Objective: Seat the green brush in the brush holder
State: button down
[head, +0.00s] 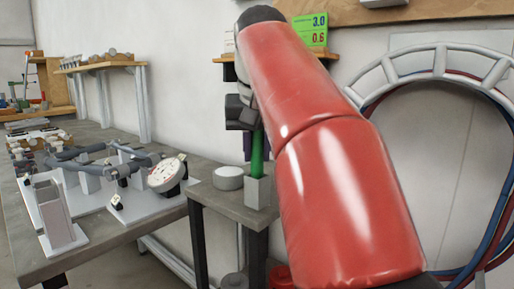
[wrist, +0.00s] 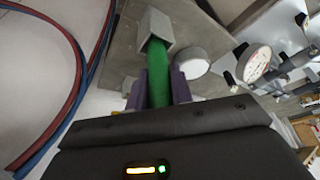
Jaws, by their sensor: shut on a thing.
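The green brush (head: 257,155) stands upright, and its lower end goes out of sight at the mouth of the grey square brush holder (head: 258,191). In the wrist view the green brush (wrist: 158,76) runs to the open end of the brush holder (wrist: 157,27); how deep it sits inside cannot be told. My gripper (wrist: 158,92), with purple fingers on both sides of the brush, is shut on it. In the head view my red arm hides part of the gripper, and the brush's upper end is hidden.
A round white-lidded thing (head: 229,178) stands just left of the holder on the small grey table (head: 222,202). A dial gauge (head: 167,174) and grey fixtures stand on the bench at left. A white ring frame with red and blue hoses (head: 440,62) is at right.

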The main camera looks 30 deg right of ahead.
jog(key=c, duration=1.2)
grip_release()
jog(key=shift+o, duration=0.2)
jog(key=p+v, duration=0.3)
jog(key=v, duration=0.4)
jog(key=shift+s+r, duration=0.1)
jog(key=shift+r, duration=0.25)
jog(key=shift+s+a, duration=0.1)
